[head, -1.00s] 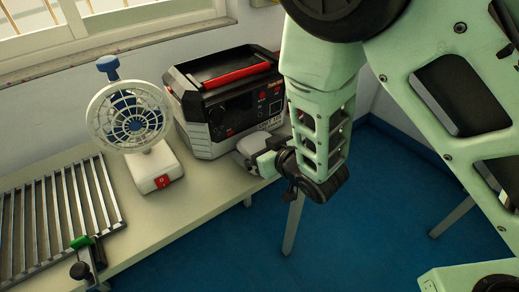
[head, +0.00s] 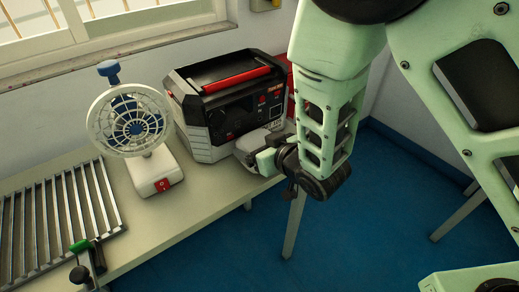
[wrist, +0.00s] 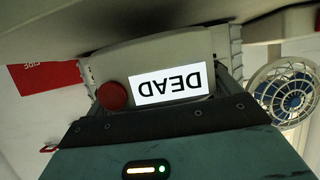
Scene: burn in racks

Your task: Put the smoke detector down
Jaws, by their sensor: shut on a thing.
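The smoke detector (wrist: 145,64) is a pale, off-white body with a red round button and a white label reading DEAD, upside down in the wrist view. My gripper (wrist: 165,85) is shut on it, a finger on either side. In the head view the detector (head: 250,143) shows as a pale shape at the tip of my gripper (head: 262,158), by the table's right end, in front of the black and grey power unit. My gripper hides part of it. I cannot tell whether its underside touches the table.
The power unit (head: 226,105) with a red handle stands close behind the detector. A white fan (head: 130,128) stands to its left. A slatted metal rack (head: 62,215) and a green-topped clamp (head: 82,245) are at the left. Bare table (head: 215,195) lies in front of the power unit.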

